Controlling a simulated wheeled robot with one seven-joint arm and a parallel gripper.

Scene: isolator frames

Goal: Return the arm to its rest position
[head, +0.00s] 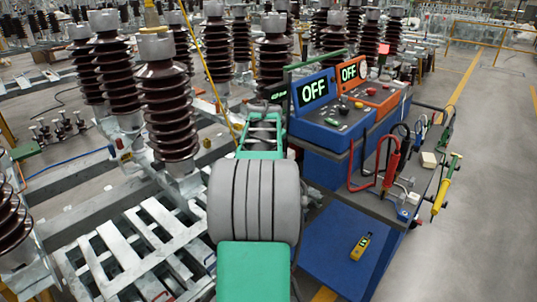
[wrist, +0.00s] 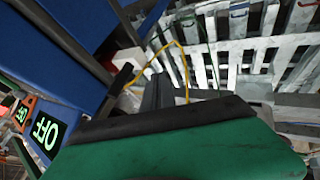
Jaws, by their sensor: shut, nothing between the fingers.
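My arm reaches forward in the middle of the head view, with its green and grey links in front of the work cart and the insulator frames. In the wrist view my gripper (wrist: 158,92) shows as dark fingers beyond the green and black hand edge. The fingers are shut with nothing seen between them. In the head view the fingertips cannot be made out behind the arm links.
To the right stands a cart with a blue box (head: 335,115) and an orange box (head: 375,95), both displaying OFF. Brown ribbed insulators (head: 168,110) on pale metal frames (head: 130,255) stand left. Floor at far right is clear.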

